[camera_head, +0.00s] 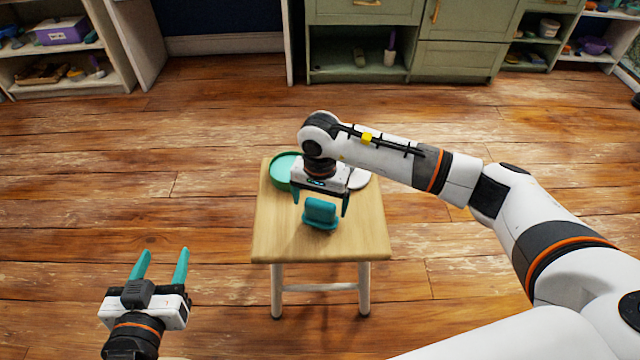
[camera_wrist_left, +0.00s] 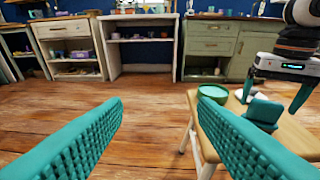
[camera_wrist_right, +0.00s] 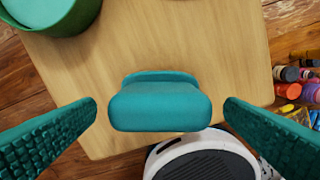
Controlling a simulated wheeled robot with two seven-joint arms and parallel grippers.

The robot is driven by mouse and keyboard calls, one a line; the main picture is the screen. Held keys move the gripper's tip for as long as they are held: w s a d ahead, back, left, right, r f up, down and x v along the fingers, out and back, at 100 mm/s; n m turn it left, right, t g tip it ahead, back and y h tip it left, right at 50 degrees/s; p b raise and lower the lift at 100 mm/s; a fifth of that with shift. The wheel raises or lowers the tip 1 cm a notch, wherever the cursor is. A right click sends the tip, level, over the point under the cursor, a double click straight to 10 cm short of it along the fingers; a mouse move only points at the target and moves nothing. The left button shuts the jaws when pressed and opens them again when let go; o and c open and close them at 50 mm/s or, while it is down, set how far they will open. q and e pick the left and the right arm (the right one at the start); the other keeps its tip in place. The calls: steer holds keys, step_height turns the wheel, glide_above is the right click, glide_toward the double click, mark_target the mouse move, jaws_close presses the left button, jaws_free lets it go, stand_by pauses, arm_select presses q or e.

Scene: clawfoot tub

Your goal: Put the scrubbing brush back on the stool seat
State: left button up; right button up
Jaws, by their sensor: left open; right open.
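The teal scrubbing brush (camera_head: 320,213) is on the pale wooden stool seat (camera_head: 365,240), near the seat's middle. It also shows in the right wrist view (camera_wrist_right: 160,105), between my fingers with a gap on each side. My right gripper (camera_head: 320,206) is open above the seat, its fingers either side of the brush and apart from it. My left gripper (camera_head: 166,252) is open and empty, left of the stool. The left wrist view shows the brush (camera_wrist_left: 264,111) on the seat at the right.
A green round bowl (camera_head: 283,170) is at the seat's back left. A white item (camera_head: 358,180), partly hidden by my right gripper, is at the back right. Colourful containers (camera_wrist_right: 300,80) lie beyond the seat. Green cabinets (camera_head: 460,60) and shelves stand behind. Floor around the stool is largely clear.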

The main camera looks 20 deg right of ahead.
steer(key=shift+r+p, duration=0.4)
steer(key=shift+r, duration=0.3)
steer(key=shift+r+p, duration=0.3)
steer(key=shift+r, duration=0.15)
steer(key=shift+r+p, duration=0.4)
steer(key=shift+r, duration=0.35)
arm_select(q)
steer(key=s+a+f+g+y, duration=0.2)
steer(key=s+a+f+g, duration=0.1)
steer(key=s+f+g, duration=0.4)
steer(key=shift+s+a+f+p, duration=0.2)
steer(key=shift+s+f+p, duration=0.1)
steer(key=shift+s+f, duration=0.2)
arm_select(e)
steer(key=shift+r, duration=0.5)
arm_select(q)
steer(key=shift+w, duration=0.1)
arm_select(e)
steer(key=shift+r, duration=0.25)
arm_select(q)
steer(key=s+a+f+g+y+p, duration=0.1)
steer(key=s+a+g+p, duration=0.1)
steer(key=s+g, duration=0.2)
steer(key=shift+s+n, duration=0.3)
steer(key=shift+s, duration=0.8)
arm_select(e)
step_height(320, 180, up, 12)
steer(key=shift+f, duration=0.25)
